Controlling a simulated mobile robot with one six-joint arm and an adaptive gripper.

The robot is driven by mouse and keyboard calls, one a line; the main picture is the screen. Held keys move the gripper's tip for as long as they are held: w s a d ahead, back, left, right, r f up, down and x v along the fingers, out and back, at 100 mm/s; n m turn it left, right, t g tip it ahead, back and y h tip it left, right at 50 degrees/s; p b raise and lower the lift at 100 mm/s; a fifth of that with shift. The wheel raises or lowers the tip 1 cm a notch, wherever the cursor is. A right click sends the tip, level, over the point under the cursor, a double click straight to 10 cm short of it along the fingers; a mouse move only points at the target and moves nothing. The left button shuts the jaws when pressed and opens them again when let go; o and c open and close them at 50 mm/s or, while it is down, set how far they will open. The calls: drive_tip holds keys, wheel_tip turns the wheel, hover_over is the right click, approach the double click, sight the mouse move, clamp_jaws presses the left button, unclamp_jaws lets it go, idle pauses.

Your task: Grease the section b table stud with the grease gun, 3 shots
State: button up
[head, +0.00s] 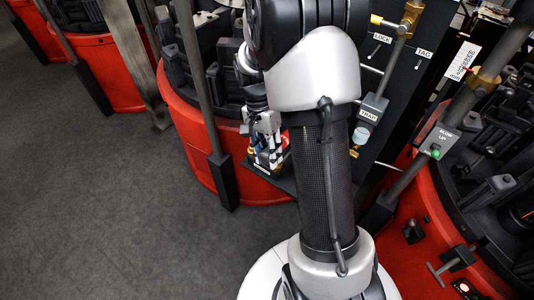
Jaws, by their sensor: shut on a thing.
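My gripper (264,124) is at the end of my arm, low beside the red drum in the middle and left of the arm link. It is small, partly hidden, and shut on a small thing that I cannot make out. Just below it is a small dark holder (262,171) with white, blue and red items in or around it. I cannot tell whether the held thing touches the holder. I cannot pick out the grease gun or the section b table stud for certain.
Red drums with black moulds stand in the middle (205,150), at right (437,225) and at upper left (115,75). Grey floor (90,220) at left is clear.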

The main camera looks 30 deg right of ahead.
drive_tip(key=shift+a, duration=0.3)
drive_tip(key=shift+s+a, duration=0.15)
drive_tip(key=shift+w+d+r, duration=0.1)
drive_tip(key=shift+w+d, duration=0.1)
drive_tip(key=shift+d, duration=0.1)
idle(0.9)
drive_tip(key=s+a, duration=0.2)
drive_tip(key=a, duration=0.5)
drive_tip(key=shift+s+a+p, duration=0.15)
drive_tip(key=shift+s+p, duration=0.15)
drive_tip(key=shift+s, duration=0.05)
idle(0.4)
idle(0.8)
